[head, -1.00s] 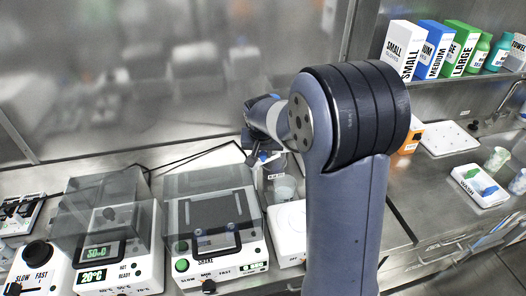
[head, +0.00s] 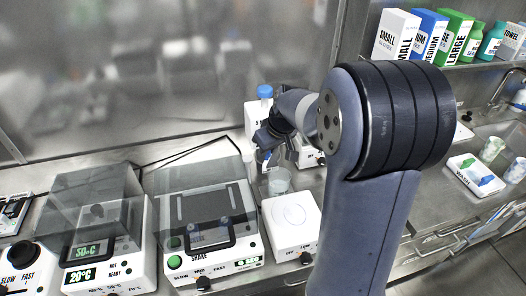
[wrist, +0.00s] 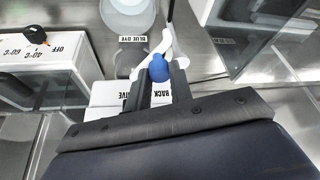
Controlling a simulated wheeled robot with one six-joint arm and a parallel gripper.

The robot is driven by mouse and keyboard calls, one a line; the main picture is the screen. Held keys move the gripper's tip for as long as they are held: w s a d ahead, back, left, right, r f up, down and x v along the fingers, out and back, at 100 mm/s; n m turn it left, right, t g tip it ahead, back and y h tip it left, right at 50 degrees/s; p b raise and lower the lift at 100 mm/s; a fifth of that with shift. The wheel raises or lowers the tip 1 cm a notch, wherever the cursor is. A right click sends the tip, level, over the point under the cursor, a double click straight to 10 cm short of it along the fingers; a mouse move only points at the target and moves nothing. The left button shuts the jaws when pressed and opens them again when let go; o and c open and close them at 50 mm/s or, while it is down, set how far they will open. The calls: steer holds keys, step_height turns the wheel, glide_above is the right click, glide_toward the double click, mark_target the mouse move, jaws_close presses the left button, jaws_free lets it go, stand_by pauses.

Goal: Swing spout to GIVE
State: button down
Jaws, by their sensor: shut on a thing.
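The white spout (wrist: 167,42) shows in the wrist view, running up from a blue knob (wrist: 159,69). My gripper (wrist: 158,82) is shut on the blue knob. Below it, the white dispenser body (wrist: 108,94) carries the labels GIVE on the left and BACK on the right, both partly covered by my gripper. A clear vessel (wrist: 128,16) labelled BLUE DYE is just beyond, with the spout's far end beside it. In the head view my gripper (head: 268,150) is above and behind a clear beaker (head: 279,181), and the spout is too small to tell.
A white bottle with a blue cap (head: 265,92) stands behind my gripper. A white hotplate (head: 291,222) is in front, with the shaker (head: 206,225) and a heater (head: 92,240) to the left.

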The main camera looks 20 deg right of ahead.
steer(key=shift+s+d+n+g+y+b, duration=0.15)
steer(key=shift+d+n+g+y+b, duration=0.15)
steer(key=shift+d+n+b, duration=0.6)
steer(key=shift+s+d+n+g+y+b, duration=0.1)
steer(key=shift+d+n+g+y, duration=0.25)
steer(key=shift+n, duration=1.1)
steer(key=shift+s+d+n+g+y+b, duration=0.2)
steer(key=shift+d+n+b, duration=0.4)
steer(key=shift+n, duration=0.55)
steer(key=shift+d, duration=0.1)
steer(key=c, duration=1.3)
jaws_free()
steer(key=shift+o, duration=0.2)
steer(key=v, duration=1)
steer(key=shift+d+r, duration=0.25)
steer(key=shift+r, duration=0.1)
